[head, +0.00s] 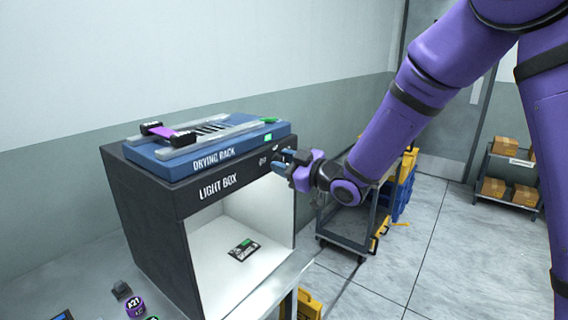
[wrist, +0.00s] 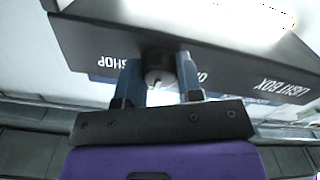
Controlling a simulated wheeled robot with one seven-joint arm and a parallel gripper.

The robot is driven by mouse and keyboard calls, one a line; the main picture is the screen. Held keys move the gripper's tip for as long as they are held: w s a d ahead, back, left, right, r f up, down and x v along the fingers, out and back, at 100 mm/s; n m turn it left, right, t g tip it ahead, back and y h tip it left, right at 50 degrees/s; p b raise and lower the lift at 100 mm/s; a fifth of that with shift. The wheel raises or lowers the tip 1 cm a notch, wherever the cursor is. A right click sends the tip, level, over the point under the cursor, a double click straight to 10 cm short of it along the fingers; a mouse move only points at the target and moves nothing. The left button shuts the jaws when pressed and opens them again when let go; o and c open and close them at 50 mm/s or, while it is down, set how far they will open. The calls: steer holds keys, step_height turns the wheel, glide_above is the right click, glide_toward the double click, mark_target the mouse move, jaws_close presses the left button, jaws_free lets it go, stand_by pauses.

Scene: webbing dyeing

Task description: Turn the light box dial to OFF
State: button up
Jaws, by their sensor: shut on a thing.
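The light box (head: 215,193) is a black-framed box with a bright white interior, standing on a table. In the wrist view its dark front panel (wrist: 95,45) with the LIGHT BOX lettering appears upside down. The dial (wrist: 155,76) is a round dark knob with a grey centre on that panel. My gripper (head: 281,160) is at the upper right of the box front. In the wrist view my gripper (wrist: 160,80) is shut on the dial, one blue finger on each side. Lettering beside the right finger is partly hidden; I cannot tell the dial's setting. The head view hides the dial.
A blue drying rack (head: 222,145) lies on top of the box, with a purple-banded piece on it. A small dark card (head: 243,250) lies inside the box. A purple jar (head: 135,306) is on the table at front left. A cart (head: 345,225) stands behind my arm.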

steer(key=n, duration=1)
steer(key=shift+n, duration=0.4)
stand_by(0.4)
steer(key=o, duration=0.9)
steer(key=v, duration=1.1)
